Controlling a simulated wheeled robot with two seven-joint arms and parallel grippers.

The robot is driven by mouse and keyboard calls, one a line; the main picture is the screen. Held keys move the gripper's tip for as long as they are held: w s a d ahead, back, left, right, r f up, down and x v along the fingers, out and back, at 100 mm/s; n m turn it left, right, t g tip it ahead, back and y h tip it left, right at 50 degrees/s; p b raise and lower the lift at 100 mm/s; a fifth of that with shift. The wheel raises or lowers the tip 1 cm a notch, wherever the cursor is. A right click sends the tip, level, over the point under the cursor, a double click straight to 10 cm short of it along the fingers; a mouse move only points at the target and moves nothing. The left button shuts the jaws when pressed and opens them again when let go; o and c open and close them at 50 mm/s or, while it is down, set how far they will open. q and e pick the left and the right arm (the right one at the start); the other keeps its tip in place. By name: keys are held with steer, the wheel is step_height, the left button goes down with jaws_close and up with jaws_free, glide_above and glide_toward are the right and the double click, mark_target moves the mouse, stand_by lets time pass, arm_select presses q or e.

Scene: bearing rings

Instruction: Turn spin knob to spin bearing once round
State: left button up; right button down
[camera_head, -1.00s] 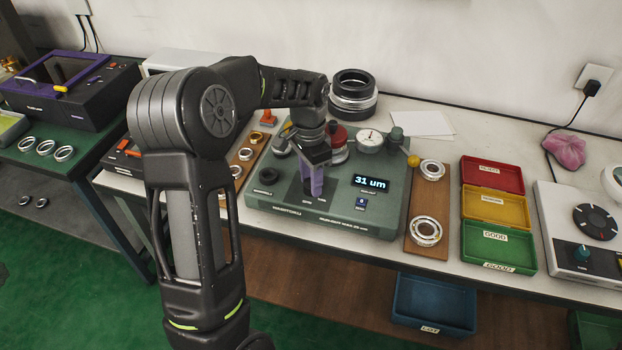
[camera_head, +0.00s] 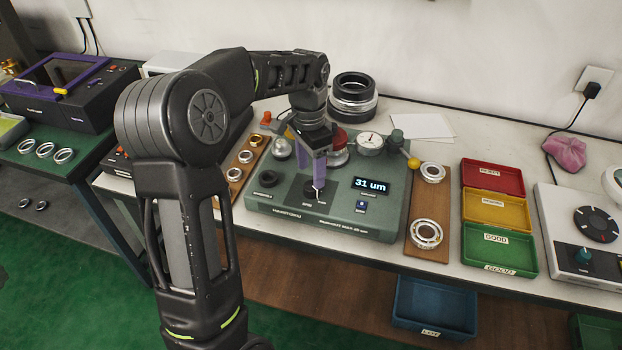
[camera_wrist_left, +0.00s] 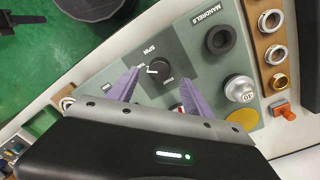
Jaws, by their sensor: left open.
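The green bearing tester (camera_head: 345,212) stands on the bench, its display (camera_head: 371,184) reading "31 um". The black spin knob (camera_wrist_left: 158,69), with a white pointer line, sits on a dark panel marked SPIN; it also shows in the head view (camera_head: 311,189), partly hidden by my fingers. My left gripper (camera_head: 315,188) points down over it with purple fingers. In the left wrist view the open fingers (camera_wrist_left: 160,77) lie on either side of the knob's near edge; I cannot tell whether they touch it. My right gripper is not in view.
A yellow-ball lever (camera_head: 413,162) and dial gauge (camera_head: 370,143) stand at the tester's back. Wooden boards with bearing rings (camera_head: 426,234) flank it. Red, yellow and green trays (camera_head: 499,262) and a white device (camera_head: 575,240) are to the right.

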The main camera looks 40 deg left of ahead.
mark_target(310, 184)
arm_select(q)
step_height(310, 184, up, 3)
steer(key=shift+r, duration=0.2)
steer(key=shift+a+f, duration=0.1)
stand_by(0.4)
